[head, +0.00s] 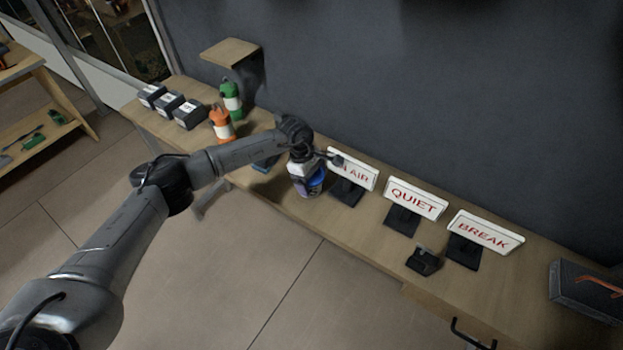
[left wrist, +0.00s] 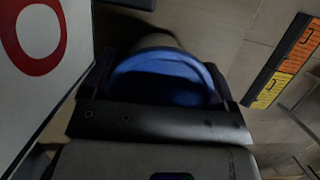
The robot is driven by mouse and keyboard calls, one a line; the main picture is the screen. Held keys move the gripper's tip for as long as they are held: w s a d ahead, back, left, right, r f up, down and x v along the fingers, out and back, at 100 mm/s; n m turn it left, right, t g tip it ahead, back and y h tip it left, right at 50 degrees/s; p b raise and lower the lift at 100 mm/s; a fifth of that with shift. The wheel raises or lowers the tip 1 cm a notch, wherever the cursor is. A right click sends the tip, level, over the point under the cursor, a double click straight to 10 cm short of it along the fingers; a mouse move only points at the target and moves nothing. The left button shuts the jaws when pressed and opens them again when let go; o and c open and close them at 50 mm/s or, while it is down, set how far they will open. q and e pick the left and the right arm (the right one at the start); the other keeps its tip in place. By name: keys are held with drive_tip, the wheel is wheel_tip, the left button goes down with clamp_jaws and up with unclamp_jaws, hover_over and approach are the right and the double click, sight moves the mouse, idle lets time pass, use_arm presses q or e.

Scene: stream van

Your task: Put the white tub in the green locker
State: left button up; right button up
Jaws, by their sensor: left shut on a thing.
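The bottle is partly hidden by the gripper and stands on or just above the counter, I cannot tell which. My right gripper is not in view.
The counter (head: 290,205) runs along a dark wall. Close right of the gripper stands an "ON AIR" sign (head: 362,172), then "QUIET" (head: 413,199) and "BREAK" (head: 484,233) signs. An orange bottle (head: 221,124), a green bottle (head: 231,100) and dark boxes (head: 172,104) stand left.

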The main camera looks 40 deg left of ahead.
use_arm(q)
drive_tip(key=shift+f, duration=0.2)
drive_tip(key=o, duration=0.9)
drive_tip(key=shift+c, duration=0.2)
drive_tip(key=shift+r, duration=0.15)
drive_tip(key=v, duration=1.2)
drive_tip(key=shift+b, duration=0.35)
